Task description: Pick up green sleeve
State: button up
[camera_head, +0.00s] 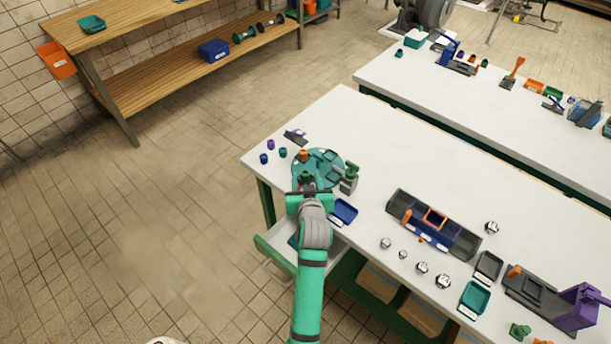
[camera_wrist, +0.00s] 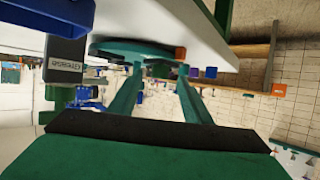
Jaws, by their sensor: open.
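My gripper (camera_head: 308,188) is at the front edge of the white table, beside the round teal plate. Its two teal fingers are apart in the wrist view (camera_wrist: 157,72), with nothing seen held between them. A small dark green piece (camera_head: 305,175) shows just beyond the gripper, over the plate; it is partly hidden, and I cannot tell whether it is the green sleeve. A small teal-green sleeve (camera_head: 283,152) stands on the table left of the plate, apart from the gripper. A blue sleeve (camera_head: 264,158) and a purple sleeve (camera_head: 270,144) stand near it.
The round teal plate (camera_head: 328,178) carries an orange piece (camera_head: 303,155). A grey-and-green device (camera_head: 350,178) and a blue tray (camera_head: 344,211) are close on the right. A dark toolbox (camera_head: 433,226) lies farther right. An open drawer (camera_head: 276,262) juts out below the table's left end.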

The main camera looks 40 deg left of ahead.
jog(key=shift+x, duration=0.95)
grip_shut()
